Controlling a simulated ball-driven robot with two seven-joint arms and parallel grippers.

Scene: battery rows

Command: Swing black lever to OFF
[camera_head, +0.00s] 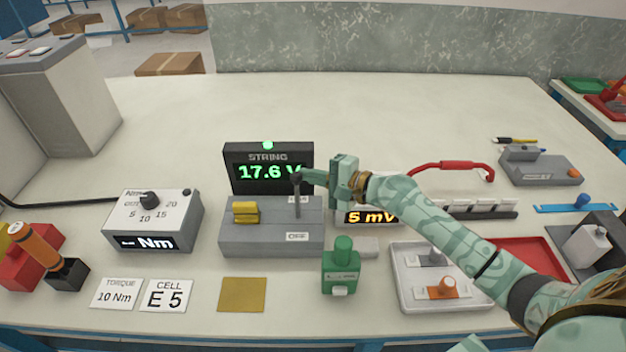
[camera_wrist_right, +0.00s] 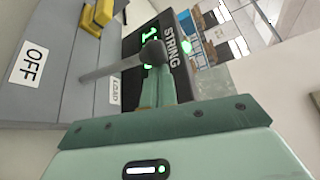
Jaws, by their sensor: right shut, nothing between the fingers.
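The black lever (camera_head: 297,202) stands roughly upright on the right part of a grey switch box (camera_head: 245,238). In the right wrist view the grey lever shaft (camera_wrist_right: 108,69) ends in a dark round knob (camera_wrist_right: 153,53). My right gripper (camera_head: 308,179) reaches in from the right with its fingers shut and empty, their tips right at the knob. Whether they touch it I cannot tell. An OFF label (camera_wrist_right: 33,63) is on the box face in the wrist view, and a label reading LOAD (camera_wrist_right: 115,91) lies nearer the lever. My left gripper is out of view.
A yellow block (camera_head: 245,212) sits on the box's left part. The STRING display (camera_head: 268,160) behind reads 17.6 V. A green bottle-like tool (camera_head: 341,262) stands in front, and a 5 mV display (camera_head: 372,217) is under my right arm. The back of the table is clear.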

